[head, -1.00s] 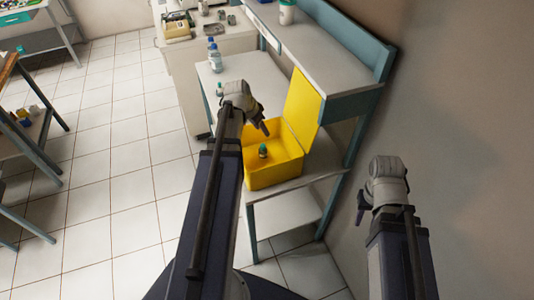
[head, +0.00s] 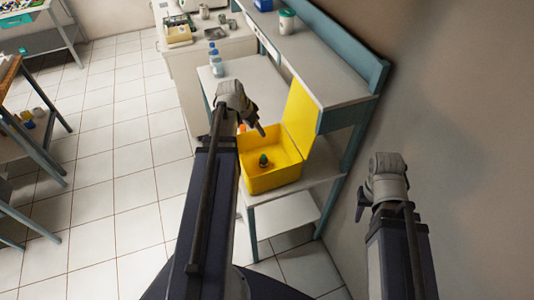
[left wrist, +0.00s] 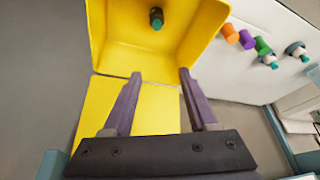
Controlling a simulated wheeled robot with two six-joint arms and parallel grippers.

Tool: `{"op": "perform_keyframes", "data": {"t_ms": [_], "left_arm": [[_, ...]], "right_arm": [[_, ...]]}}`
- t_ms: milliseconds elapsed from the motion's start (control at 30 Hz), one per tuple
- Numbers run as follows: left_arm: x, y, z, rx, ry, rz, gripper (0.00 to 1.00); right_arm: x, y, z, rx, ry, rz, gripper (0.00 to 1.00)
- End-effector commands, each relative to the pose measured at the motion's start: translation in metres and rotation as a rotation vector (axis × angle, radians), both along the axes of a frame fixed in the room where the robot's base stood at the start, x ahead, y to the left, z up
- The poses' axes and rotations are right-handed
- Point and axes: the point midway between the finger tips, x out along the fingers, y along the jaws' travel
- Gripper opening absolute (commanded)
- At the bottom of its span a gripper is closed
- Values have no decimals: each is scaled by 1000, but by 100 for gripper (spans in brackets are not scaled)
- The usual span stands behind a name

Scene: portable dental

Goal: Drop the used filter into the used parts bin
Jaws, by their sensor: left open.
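The yellow bin (head: 272,182) stands on the white bench with its lid (head: 300,117) raised; it also fills the top of the left wrist view (left wrist: 112,38). A small dark piece with a teal-green end (head: 263,160), likely the used filter, sits on the bin floor. It also shows in the left wrist view (left wrist: 156,18). My left gripper (head: 259,130) is above the bin near the lid side. In the left wrist view its fingers (left wrist: 160,73) are apart with nothing between them. My right gripper (head: 362,204) is at the right, away from the bin; its jaw gap is unclear.
Orange (left wrist: 230,33), purple (left wrist: 247,40) and green (left wrist: 263,47) pieces and teal-topped items stand beside the bin. Blue-capped bottles (head: 216,66) are farther back. A raised shelf (head: 320,65) runs along the wall. Open tiled floor lies left.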

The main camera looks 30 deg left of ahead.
Motion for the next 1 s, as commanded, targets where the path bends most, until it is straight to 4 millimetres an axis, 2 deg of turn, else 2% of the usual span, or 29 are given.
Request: {"op": "perform_keyframes", "data": {"t_ms": [33,133,800,900,967,1000], "left_arm": [[-3,0,11,0,0,1,59],[-6,1,17,0,0,1,59],[-6,1,16,-1,1,0,59],[-7,-12,12,-3,16,-8,59],[-8,-31,7,-7,38,-18,59],[-9,-48,3,-8,59,-26,59]], "right_arm": [[0,0,11,0,0,-1,40],[0,0,17,0,0,-2,40],[0,0,16,0,0,-2,40],[0,0,13,0,0,-2,40],[0,0,10,0,0,-2,40],[0,0,7,0,0,-2,40]]}}
